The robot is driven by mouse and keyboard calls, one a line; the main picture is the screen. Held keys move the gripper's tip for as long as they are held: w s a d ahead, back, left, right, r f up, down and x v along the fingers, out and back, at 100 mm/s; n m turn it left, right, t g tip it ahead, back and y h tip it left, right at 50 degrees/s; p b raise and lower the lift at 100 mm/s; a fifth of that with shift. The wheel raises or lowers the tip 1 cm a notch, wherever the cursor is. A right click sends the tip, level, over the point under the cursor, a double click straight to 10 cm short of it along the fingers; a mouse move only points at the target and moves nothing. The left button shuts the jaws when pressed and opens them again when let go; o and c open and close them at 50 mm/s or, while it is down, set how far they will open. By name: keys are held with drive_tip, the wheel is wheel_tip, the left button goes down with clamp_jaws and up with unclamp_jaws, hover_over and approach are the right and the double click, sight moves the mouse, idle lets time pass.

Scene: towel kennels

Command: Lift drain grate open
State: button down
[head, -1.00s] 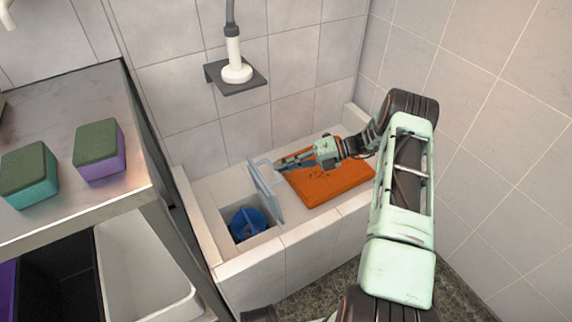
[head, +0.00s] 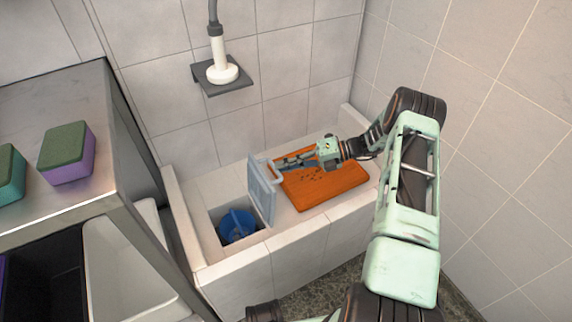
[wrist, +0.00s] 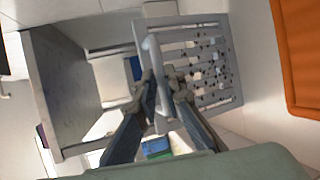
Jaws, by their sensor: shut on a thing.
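The drain grate (head: 263,192) is a grey panel standing nearly upright at the right edge of a square recess in the tiled ledge. A blue round part (head: 237,225) shows inside the recess. My gripper (head: 279,165) is at the grate's upper right side, shut on its handle. In the wrist view the light grey handle (wrist: 151,58) passes between the fingers of my gripper (wrist: 163,88). The slatted face of the grate (wrist: 205,72) with dark specks shows behind it.
A metal shelf (head: 90,195) with sponges (head: 67,152) stands at left. A shower head (head: 222,73) rests on a wall bracket above.

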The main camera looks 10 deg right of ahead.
drive_tip(key=shift+s+a+f, duration=0.1)
drive_tip(key=shift+s+f, duration=0.1)
drive_tip(key=shift+f, duration=0.4)
drive_tip(key=shift+s+a+f, duration=0.1)
drive_tip(key=shift+s+f, duration=0.1)
drive_tip(key=shift+f, duration=0.35)
drive_tip(key=c, duration=2)
unclamp_jaws()
drive_tip(key=shift+w+f, duration=0.1)
drive_tip(key=shift+f, duration=0.05)
drive_tip(key=shift+d, duration=0.1)
drive_tip(key=v, duration=0.4)
drive_tip(key=r+v, duration=0.1)
drive_tip(key=v, duration=0.7)
drive_tip(key=shift+w+r, duration=0.15)
drive_tip(key=shift+w, duration=0.1)
drive_tip(key=shift+a+r, duration=0.1)
drive_tip(key=shift+a, duration=0.15)
